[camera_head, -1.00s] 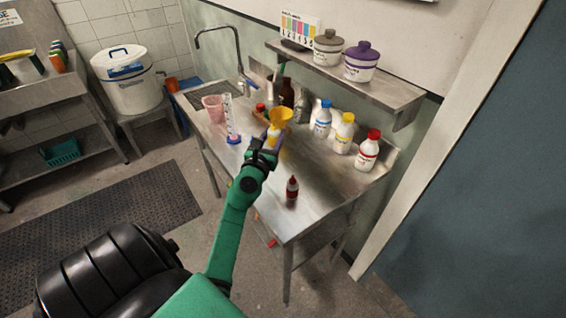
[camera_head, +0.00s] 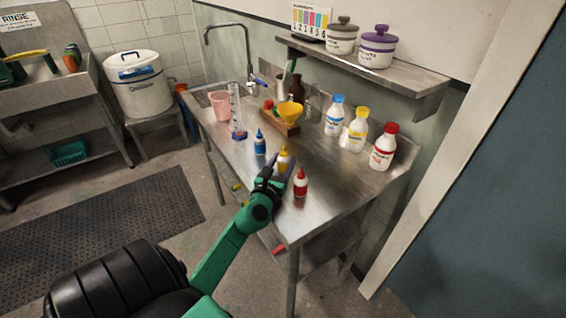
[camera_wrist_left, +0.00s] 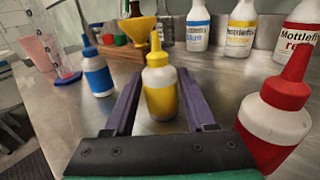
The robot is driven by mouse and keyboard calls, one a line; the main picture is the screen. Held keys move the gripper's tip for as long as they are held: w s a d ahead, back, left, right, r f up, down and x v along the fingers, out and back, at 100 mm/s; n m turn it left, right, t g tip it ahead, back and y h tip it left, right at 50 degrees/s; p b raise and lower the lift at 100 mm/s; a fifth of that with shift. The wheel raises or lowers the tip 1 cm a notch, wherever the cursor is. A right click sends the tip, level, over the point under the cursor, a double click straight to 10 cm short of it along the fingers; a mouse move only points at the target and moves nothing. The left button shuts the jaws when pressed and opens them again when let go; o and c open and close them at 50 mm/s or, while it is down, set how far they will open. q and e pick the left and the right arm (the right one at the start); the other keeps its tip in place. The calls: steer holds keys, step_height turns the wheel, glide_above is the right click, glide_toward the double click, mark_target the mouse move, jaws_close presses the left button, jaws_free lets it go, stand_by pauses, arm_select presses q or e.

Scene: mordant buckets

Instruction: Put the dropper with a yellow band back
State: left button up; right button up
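The dropper with a yellow band (camera_head: 283,160) is a white bottle with a yellow tip, upright on the steel table between the blue-banded dropper (camera_head: 259,145) and the red-banded dropper (camera_head: 301,184). In the left wrist view the yellow-banded dropper (camera_wrist_left: 160,90) is between the two purple fingers of my left gripper (camera_wrist_left: 160,88), with a gap on each side. My left gripper (camera_head: 277,172) is open around it, low over the table. In the wrist view the blue dropper (camera_wrist_left: 97,72) is left of the fingers and the red dropper (camera_wrist_left: 272,118) close on the right. My right gripper is out of view.
A yellow funnel (camera_head: 291,113) is by a wooden rack (camera_head: 283,127). A graduated cylinder (camera_head: 236,110) and a pink beaker (camera_head: 220,105) stand left. Blue-, yellow- (camera_head: 355,132) and red-capped bottles line the back. The table front right of the red dropper is clear.

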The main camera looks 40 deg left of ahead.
arm_select(q)
steer(key=shift+o, duration=0.6)
steer(key=shift+r, duration=0.1)
steer(key=shift+r+p, duration=0.25)
steer(key=shift+p, duration=0.05)
steer(key=b+v, duration=0.1)
steer(key=v, duration=0.4)
steer(key=b+v, duration=0.2)
steer(key=v, duration=0.4)
steer(key=shift+s+d+f, duration=0.1)
steer(key=shift+s+f, duration=0.1)
steer(key=shift+s+d+r, duration=0.1)
steer(key=shift+s+r, duration=0.05)
steer(key=shift+s, duration=0.15)
